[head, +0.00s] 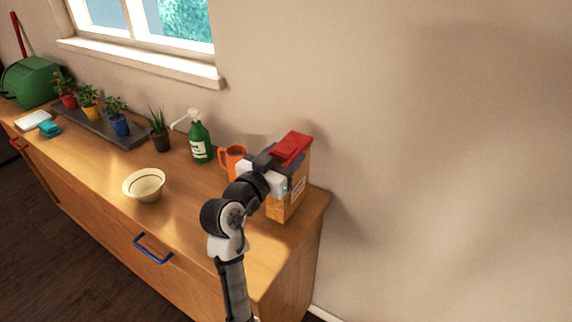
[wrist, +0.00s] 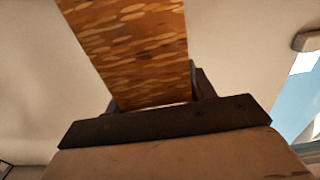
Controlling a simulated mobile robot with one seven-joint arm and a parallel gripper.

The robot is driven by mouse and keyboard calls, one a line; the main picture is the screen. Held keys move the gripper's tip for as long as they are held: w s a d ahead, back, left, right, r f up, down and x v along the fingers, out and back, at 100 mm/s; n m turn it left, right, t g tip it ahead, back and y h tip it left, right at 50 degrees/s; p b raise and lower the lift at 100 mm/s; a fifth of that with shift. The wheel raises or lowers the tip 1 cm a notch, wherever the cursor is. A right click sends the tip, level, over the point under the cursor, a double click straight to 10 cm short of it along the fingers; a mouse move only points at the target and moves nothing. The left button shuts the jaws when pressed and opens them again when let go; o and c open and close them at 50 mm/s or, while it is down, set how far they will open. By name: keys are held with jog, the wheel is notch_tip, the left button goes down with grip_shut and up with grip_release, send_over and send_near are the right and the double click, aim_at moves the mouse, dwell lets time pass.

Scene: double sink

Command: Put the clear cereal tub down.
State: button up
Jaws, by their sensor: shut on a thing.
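The clear cereal tub (head: 287,204), filled with orange-brown flakes and topped by a red lid, is upright at the right end of the wooden counter. My gripper (head: 278,164) is shut on its upper part, below the lid. In the wrist view the flake-filled side of the tub (wrist: 137,50) runs up between the fingers (wrist: 152,100). My arm hides part of the tub's left side. I cannot tell whether its base touches the counter or is slightly above it.
The counter (head: 195,205) ends just right of the tub. A cream bowl (head: 145,185) stands farther left. Several potted plants line the back. The counter between bowl and arm is clear.

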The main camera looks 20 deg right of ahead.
jog(key=shift+f, duration=0.85)
jog(key=shift+w+d, duration=0.1)
jog(key=shift+d, duration=0.05)
jog(key=shift+r, duration=0.2)
jog(key=shift+f, duration=0.1)
jog(key=o, duration=1.6)
jog(key=shift+f, duration=0.1)
jog(key=shift+c, duration=0.2)
